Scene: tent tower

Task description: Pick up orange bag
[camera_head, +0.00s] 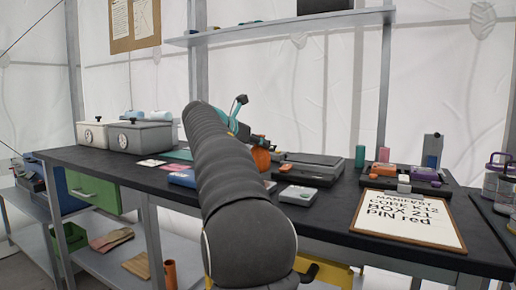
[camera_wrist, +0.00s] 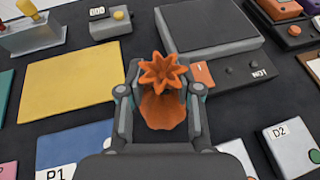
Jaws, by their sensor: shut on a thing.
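The orange bag (camera_wrist: 161,108) has a gathered, frilled top and a rounded body. In the wrist view it sits between the two fingers of my gripper (camera_wrist: 161,100), which is shut on it. In the head view the bag (camera_head: 261,158) shows as an orange shape above the dark table, partly hidden by my arm. My gripper (camera_head: 238,112) is mostly hidden there. I cannot tell whether the bag's underside touches the table.
A dark scale-like device (camera_wrist: 208,35) lies just beyond the bag, and a yellow pad (camera_wrist: 75,82) is to its left. A small box marked D2 (camera_wrist: 290,145) is to the right. In the head view a manifest board (camera_head: 410,219) lies on the black table (camera_head: 330,222).

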